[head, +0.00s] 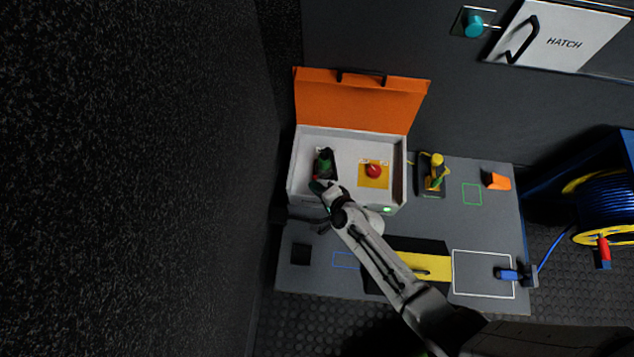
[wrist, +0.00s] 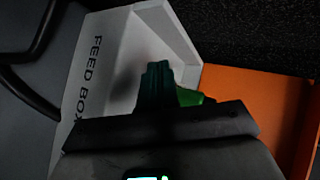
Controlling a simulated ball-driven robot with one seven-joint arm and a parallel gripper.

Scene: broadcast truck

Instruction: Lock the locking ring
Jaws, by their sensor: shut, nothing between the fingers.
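The locking ring is not clearly told apart. A green part (head: 325,155) on a dark mount, with a bit of red near it, stands at the left inside the open white feed box (head: 340,150) in the head view; it may be the ring. My gripper (head: 317,187) is at the box's front left, just in front of that mount, shut and empty. In the wrist view my dark green fingertips (wrist: 157,84) are together, and a brighter green piece (wrist: 190,97) shows just beyond them. Whether they touch it I cannot tell.
The box's orange lid (head: 360,98) stands open behind. A red button (head: 373,171) on a yellow plate is in the box's right part. A yellow-and-green item (head: 436,170) stands in a dark holder to the right. A blue cable reel (head: 604,205) is at far right.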

